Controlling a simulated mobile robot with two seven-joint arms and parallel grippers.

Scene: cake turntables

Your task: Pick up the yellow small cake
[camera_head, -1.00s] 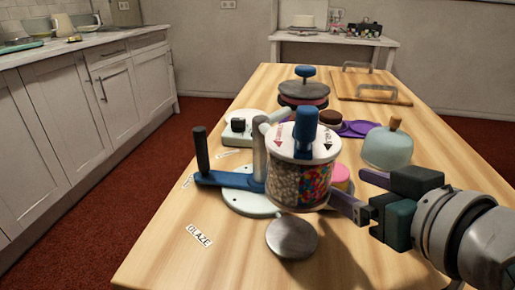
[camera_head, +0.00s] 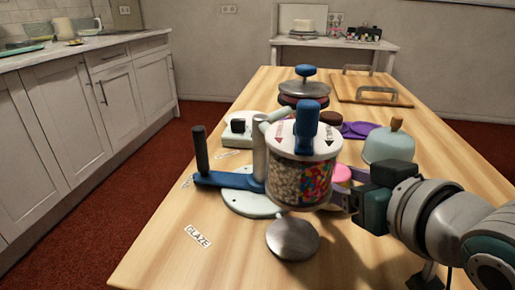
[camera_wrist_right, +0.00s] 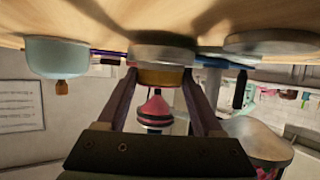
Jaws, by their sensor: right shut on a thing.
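The yellow small cake (camera_wrist_right: 161,77) shows in the right wrist view between the two fingers of my right gripper (camera_wrist_right: 160,84), below a grey disc in that upside-down picture. In the head view a pink-topped piece (camera_head: 343,173), probably the same cake, shows beside the clear jar; the rest is hidden. My right gripper (camera_head: 338,198) comes in from the right, its fingertips partly behind the jar. It is shut on the cake. I cannot tell whether the cake still touches its support. My left gripper is not in view.
The candy-filled jar (camera_head: 302,180) with a blue handle stands in front of the cake. A blue-armed stand (camera_head: 228,180) is on its left, a silver disc (camera_head: 292,239) in front. A pale dome (camera_head: 390,146) stands behind my right wrist. The table's front left is clear except a GLAZE label (camera_head: 197,237).

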